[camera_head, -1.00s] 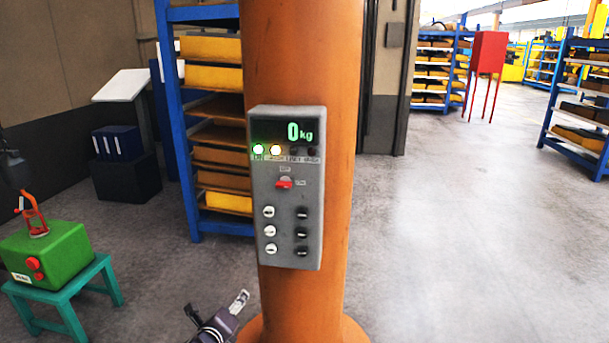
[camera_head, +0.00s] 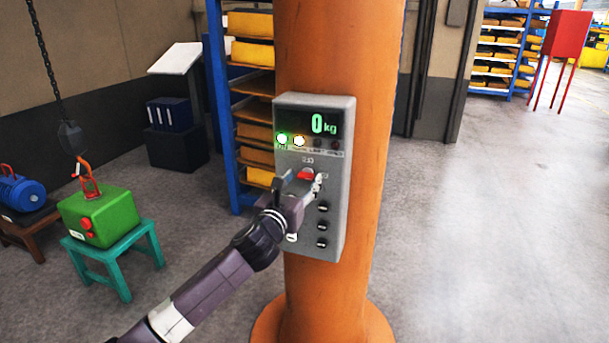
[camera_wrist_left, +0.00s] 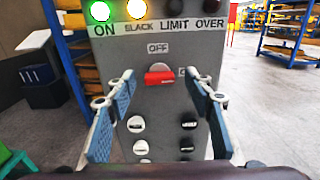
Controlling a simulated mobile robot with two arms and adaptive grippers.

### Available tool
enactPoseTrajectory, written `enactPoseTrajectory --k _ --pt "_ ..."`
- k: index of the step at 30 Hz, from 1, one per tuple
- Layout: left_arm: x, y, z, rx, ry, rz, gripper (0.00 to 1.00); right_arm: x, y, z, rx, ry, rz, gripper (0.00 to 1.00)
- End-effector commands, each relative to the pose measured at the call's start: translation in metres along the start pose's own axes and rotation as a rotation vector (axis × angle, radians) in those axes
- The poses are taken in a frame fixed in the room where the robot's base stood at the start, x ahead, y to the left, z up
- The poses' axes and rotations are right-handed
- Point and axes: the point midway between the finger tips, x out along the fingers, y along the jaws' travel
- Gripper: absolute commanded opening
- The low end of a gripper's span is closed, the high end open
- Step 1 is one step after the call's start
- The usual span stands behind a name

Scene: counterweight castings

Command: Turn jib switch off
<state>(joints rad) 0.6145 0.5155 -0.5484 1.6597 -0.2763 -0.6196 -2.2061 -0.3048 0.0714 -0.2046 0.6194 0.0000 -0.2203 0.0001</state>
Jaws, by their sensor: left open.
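The grey control box (camera_head: 330,150) is on an orange column. Its red switch (camera_head: 306,174) also shows in the wrist view (camera_wrist_left: 160,77). The switch's red handle lies sideways, below the OFF label (camera_wrist_left: 158,48); a label to its right is mostly hidden by a finger. My left gripper (camera_head: 301,186) is open in front of the box. In the wrist view its fingers (camera_wrist_left: 162,98) stand left and right of the switch, with a gap on both sides. My right gripper is not in view.
The display (camera_head: 310,122) reads 0 kg; the ON and SLACK lamps are lit. White and black buttons sit below the switch. A green weight (camera_head: 112,215) on a teal stool (camera_head: 108,262) hangs by a hook at left. Open floor (camera_head: 480,230) lies at right.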

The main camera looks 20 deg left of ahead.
Motion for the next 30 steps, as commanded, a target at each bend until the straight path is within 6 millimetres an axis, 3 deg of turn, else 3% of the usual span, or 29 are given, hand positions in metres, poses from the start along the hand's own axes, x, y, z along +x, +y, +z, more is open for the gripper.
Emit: enactPoseTrajectory --k 6,16,27,30 --pt "0.016 0.0 0.001 -0.002 0.0 0.0 0.48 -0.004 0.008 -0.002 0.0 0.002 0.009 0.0" --pt "0.018 0.0 -0.001 -0.001 0.0 0.0 0.48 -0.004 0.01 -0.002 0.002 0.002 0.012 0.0" --pt "0.018 0.0 -0.001 -0.002 0.001 0.0 0.08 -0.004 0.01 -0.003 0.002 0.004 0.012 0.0" --pt "0.018 0.0 -0.001 -0.003 0.001 0.0 0.06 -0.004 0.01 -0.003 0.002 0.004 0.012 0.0"
